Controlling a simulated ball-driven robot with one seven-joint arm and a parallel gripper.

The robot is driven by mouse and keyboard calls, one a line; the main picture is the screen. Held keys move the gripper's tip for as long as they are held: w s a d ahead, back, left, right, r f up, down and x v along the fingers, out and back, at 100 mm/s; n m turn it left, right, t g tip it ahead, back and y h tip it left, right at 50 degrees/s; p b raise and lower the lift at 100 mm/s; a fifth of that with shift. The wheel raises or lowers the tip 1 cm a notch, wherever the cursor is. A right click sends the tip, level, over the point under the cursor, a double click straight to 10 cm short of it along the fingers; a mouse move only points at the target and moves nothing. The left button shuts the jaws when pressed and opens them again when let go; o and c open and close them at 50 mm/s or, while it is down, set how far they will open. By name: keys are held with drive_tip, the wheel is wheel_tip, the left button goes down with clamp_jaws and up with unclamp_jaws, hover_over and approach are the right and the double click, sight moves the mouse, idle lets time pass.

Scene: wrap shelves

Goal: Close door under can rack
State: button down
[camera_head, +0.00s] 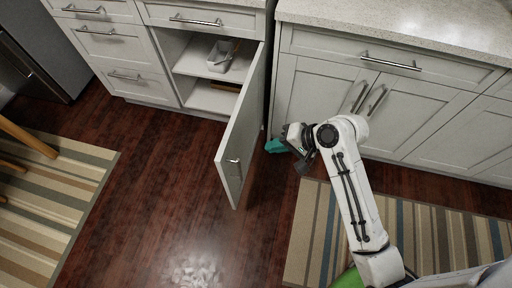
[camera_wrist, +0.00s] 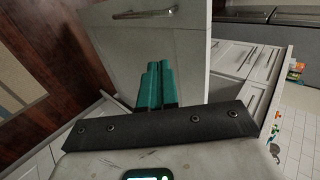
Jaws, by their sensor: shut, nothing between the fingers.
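A pale cabinet door (camera_head: 240,130) stands swung open, jutting out from the lower cabinet into the room. Its bar handle (camera_head: 233,161) is near its free edge. In the wrist view a pale panel, seemingly the same door (camera_wrist: 187,50), fills the space beyond the fingers, with a metal handle (camera_wrist: 145,13) at the top. My gripper (camera_head: 274,146) is to the right of the door, low and close to it. Its teal fingers (camera_wrist: 155,84) are shut together and empty, pointing toward the panel. Whether they touch it I cannot tell. I cannot make out a can rack.
The open cabinet holds a shelf (camera_head: 190,66) with a light-coloured bin (camera_head: 220,56). Drawers (camera_head: 136,85) are to the left, and closed double doors (camera_head: 345,97) to the right. Striped rugs (camera_head: 62,190) lie on the dark wood floor, which is clear left of the door.

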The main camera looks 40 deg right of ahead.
sight(231, 150)
drive_tip(key=x, duration=0.3)
drive_tip(key=r+x, duration=0.1)
drive_tip(key=x, duration=0.3)
drive_tip(key=w+b+x, duration=0.1)
drive_tip(key=x, duration=0.3)
drive_tip(key=shift+a+r, duration=0.1)
drive_tip(key=shift+a, duration=0.3)
drive_tip(key=shift+w+a, duration=0.35)
drive_tip(key=shift+w, duration=0.1)
